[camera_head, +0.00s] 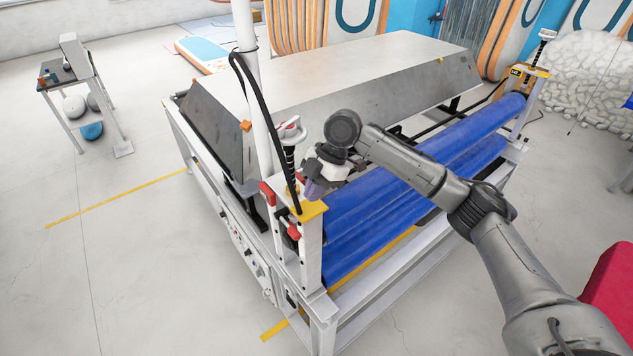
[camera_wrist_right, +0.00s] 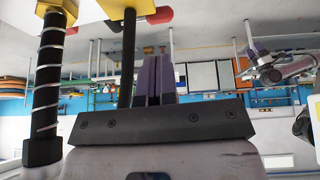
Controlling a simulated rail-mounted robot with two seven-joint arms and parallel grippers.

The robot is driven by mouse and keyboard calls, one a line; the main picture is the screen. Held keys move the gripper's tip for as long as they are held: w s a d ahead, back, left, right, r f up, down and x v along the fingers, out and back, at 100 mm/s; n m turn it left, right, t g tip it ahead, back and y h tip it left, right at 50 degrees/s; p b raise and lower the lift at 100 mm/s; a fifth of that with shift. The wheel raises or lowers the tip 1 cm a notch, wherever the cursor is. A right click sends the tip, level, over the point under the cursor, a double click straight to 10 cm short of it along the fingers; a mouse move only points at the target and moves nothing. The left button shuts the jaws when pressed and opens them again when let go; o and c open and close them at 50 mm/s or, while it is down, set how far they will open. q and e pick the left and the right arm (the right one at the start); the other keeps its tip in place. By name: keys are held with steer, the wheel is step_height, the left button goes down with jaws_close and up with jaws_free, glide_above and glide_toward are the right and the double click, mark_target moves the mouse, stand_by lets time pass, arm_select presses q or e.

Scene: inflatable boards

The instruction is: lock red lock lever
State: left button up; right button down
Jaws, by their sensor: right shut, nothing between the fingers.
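Two red parts show on the yellow-topped white post at the near end of the roller machine: an upright red lever (camera_head: 267,193) on its left side and a red grip (camera_head: 293,231) on its front. I cannot tell which is the lock lever. My right gripper (camera_head: 314,190) is beside the post top, its purple fingers shut and empty, apart from both red parts. In the right wrist view the shut fingers (camera_wrist_right: 160,80) stand near a black rod, and a red handle (camera_wrist_right: 158,17) shows at the top edge. My left gripper is out of view.
A threaded spindle with a white handle (camera_head: 291,131) rises from the post, beside a black cable (camera_head: 270,120) and white pole. Blue rollers (camera_head: 400,185) run right from the post. A large grey hood (camera_head: 350,70) stands behind.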

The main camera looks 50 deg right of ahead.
mark_target(296, 230)
steer(key=p+x, duration=0.2)
steer(key=x, duration=0.7)
steer(key=shift+a+f, duration=0.1)
steer(key=shift+f, duration=0.1)
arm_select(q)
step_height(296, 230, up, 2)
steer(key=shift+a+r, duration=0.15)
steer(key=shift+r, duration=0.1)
arm_select(e)
steer(key=shift+s+f, duration=0.1)
steer(key=shift+f, duration=0.05)
